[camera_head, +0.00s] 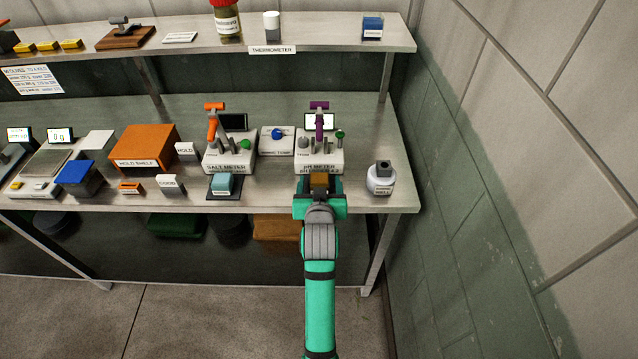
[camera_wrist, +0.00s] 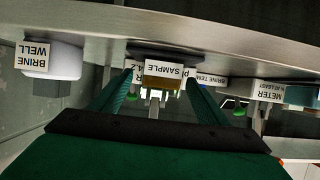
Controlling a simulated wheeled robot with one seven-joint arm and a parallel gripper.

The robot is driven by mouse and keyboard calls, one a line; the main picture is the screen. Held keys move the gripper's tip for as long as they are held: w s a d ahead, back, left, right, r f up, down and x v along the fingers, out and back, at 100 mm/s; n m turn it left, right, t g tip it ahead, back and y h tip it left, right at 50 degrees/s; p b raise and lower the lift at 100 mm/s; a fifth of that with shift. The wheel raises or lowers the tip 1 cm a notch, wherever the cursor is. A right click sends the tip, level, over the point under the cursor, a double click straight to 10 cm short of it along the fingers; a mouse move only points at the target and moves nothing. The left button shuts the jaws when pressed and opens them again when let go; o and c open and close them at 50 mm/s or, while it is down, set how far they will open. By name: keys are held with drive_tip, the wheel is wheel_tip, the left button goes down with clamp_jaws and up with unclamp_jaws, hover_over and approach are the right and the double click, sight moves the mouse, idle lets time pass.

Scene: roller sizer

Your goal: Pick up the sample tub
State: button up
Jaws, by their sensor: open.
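The sample tub (camera_head: 319,180) is a small orange-brown tub in front of the white pH meter (camera_head: 322,158), near the shelf's front edge. In the upside-down wrist view the tub (camera_wrist: 161,83) sits between my finger ends, with a white SAMPLE label (camera_wrist: 171,70) facing me. My gripper (camera_head: 319,189) is green and open, reaching in from the front. It also shows in the wrist view (camera_wrist: 162,88), one finger on each side of the tub. I cannot tell whether either finger touches it. My gripper hides the tub's lower part in the head view.
The white brine well (camera_head: 380,181) stands close to the right of my gripper. The salt meter (camera_head: 230,158) and a light blue tub (camera_head: 222,184) are to the left. The pH meter's purple-handled stand (camera_head: 319,122) rises behind. A wall bounds the right side.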

drive_tip(key=shift+x, duration=0.9)
drive_tip(key=c, duration=1.2)
drive_tip(key=shift+c, duration=0.5)
drive_tip(key=shift+r, duration=0.15)
